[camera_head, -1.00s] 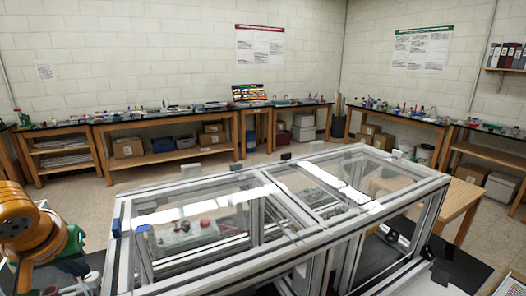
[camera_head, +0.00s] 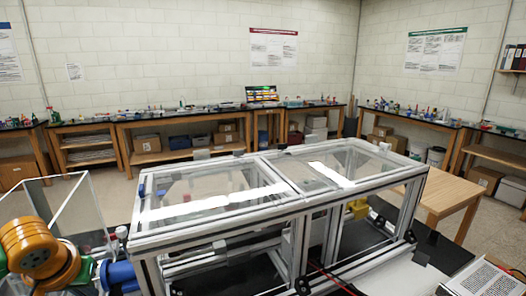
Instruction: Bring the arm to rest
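The silver extrusion frame (camera_head: 218,229) with clear panels stands in the middle foreground of the head view. An orange, green and blue part of my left arm (camera_head: 35,248) shows at the lower left edge, beside the frame's near left corner. The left gripper itself does not show. My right arm and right gripper are out of view.
A clear-walled box (camera_head: 92,205) stands left of the frame, behind my arm. A wooden table (camera_head: 447,193) is on the right. A printed sheet (camera_head: 478,284) lies at the lower right. Workbenches (camera_head: 180,119) line the walls, with open floor before them.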

